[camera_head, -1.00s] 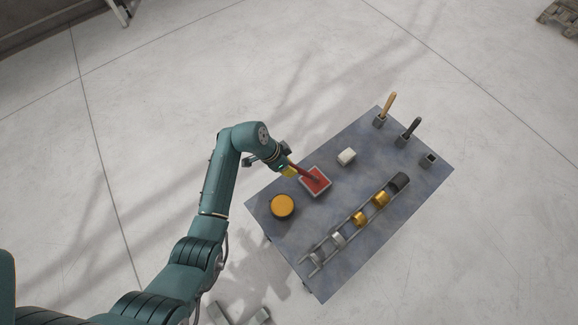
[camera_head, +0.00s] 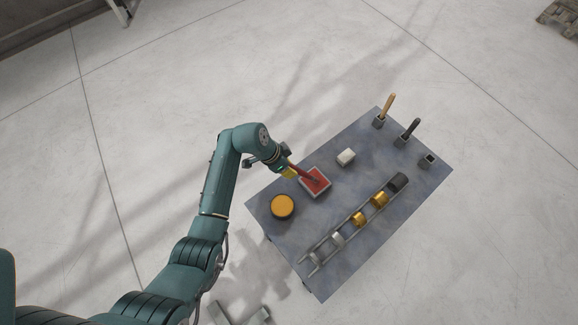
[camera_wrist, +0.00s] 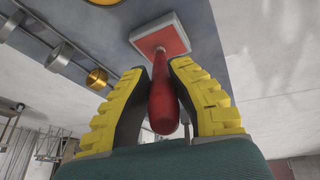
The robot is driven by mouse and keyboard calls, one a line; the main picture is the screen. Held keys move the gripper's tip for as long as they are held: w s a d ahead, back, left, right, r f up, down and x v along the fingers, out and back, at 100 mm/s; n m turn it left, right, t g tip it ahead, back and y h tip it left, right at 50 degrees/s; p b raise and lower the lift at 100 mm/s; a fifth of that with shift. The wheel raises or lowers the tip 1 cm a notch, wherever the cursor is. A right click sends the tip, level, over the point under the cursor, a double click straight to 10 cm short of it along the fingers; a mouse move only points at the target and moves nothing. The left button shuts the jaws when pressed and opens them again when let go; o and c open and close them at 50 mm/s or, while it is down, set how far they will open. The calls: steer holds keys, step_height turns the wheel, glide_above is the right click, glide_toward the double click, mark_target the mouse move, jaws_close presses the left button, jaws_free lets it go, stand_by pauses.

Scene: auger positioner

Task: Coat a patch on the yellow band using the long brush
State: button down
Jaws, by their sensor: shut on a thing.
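My gripper (camera_head: 289,172) is shut on the long brush, holding it by its dark red handle (camera_wrist: 164,98). The brush slants down from the gripper, and its dark head (camera_head: 316,181) is at the red inside of a square, light-rimmed tray (camera_head: 327,190). Whether the bristles touch the red surface cannot be told. In the wrist view the handle lies between the yellow finger pads, with the tray beyond it. The cylinders on the two-rail rack include yellow bands (camera_head: 379,199) and (camera_head: 358,219), between a dark piece (camera_head: 398,182) and grey ones (camera_head: 337,239).
An orange-topped round pot (camera_head: 282,206) stands left of the rack. A white block (camera_head: 346,157) lies beyond the tray. Along the far edge are a holder with a wooden-handled brush (camera_head: 388,107), one with a dark-handled brush (camera_head: 411,130), and an empty holder (camera_head: 428,160).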

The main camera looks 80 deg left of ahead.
steer(key=shift+a+r+p, duration=0.1)
steer(key=shift+r+p, duration=2.75)
steer(key=shift+r, duration=0.55)
steer(key=shift+w+f, duration=0.1)
steer(key=shift+w, duration=0.05)
